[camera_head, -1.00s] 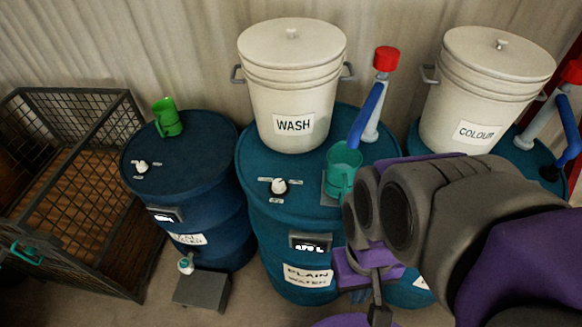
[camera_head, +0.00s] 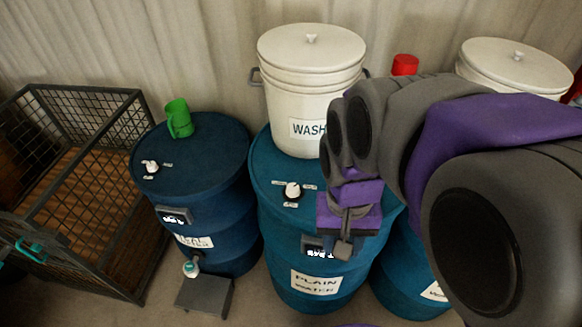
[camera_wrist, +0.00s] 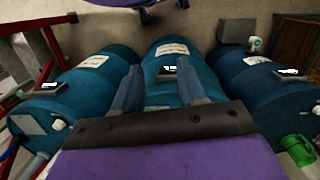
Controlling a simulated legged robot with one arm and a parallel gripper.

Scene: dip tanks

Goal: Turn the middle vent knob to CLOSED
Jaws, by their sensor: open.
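The middle drum (camera_head: 318,250), teal and labelled PLAIN WATER, stands between two other drums. Its white vent knob (camera_head: 293,190) sits on the top, near the front, with small labels around it. I cannot read those labels or tell which one the knob points at. My gripper (camera_head: 343,248) is to the right of the knob and in front of the drum's upper side, apart from the knob. In the wrist view my gripper (camera_wrist: 158,82) has its two fingers spread with nothing between them. That view shows the middle drum (camera_wrist: 170,62) beyond the fingers; its knob is hidden there.
A white WASH bucket (camera_head: 310,85) stands on the middle drum behind the knob. The left drum (camera_head: 210,225) carries a green mug (camera_head: 179,118) and its own white knob (camera_head: 151,167). A mesh cage (camera_head: 75,190) stands far left. My arm covers much of the right drum.

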